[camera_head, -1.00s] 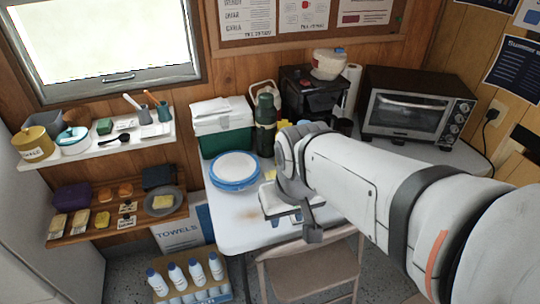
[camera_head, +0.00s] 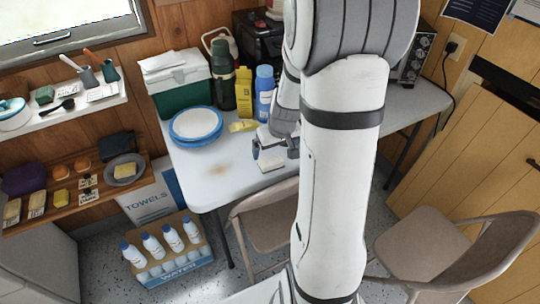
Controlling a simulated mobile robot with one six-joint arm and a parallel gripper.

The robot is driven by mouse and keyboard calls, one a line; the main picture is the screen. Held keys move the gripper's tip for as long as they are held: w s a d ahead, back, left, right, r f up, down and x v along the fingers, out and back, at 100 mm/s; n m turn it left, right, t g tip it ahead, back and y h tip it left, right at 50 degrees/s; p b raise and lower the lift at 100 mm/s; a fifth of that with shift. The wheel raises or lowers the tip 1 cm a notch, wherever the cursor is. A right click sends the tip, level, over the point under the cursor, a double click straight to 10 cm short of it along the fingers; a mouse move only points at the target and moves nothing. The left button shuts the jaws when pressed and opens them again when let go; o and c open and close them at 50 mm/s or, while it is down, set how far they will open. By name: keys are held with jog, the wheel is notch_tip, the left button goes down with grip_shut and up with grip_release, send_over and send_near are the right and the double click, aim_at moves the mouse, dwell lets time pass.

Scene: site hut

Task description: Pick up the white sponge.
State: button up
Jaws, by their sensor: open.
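A small pale block that looks like the white sponge (camera_head: 271,165) lies on the white table (camera_head: 213,184), left of my arm. My gripper (camera_head: 273,154) points down over the table with its jaws open, one dark finger on each side just above the block. I cannot tell whether the fingers touch it. My gripper and arm hide part of the block and of the table behind.
Blue-rimmed plates (camera_head: 195,124), a yellow sponge-like piece (camera_head: 242,126), a yellow bottle (camera_head: 244,92), a blue bottle (camera_head: 264,92), a dark green flask (camera_head: 222,76) and a green cooler (camera_head: 181,92) stand close by. Folding chairs (camera_head: 270,212) are at the front.

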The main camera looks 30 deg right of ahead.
aim_at(272, 159)
jog(key=b+x, duration=0.1)
jog(key=x, duration=0.6)
jog(key=shift+w+f, duration=0.15)
jog(key=shift+f, duration=0.15)
jog(key=shift+c, duration=0.2)
jog(key=c, duration=1)
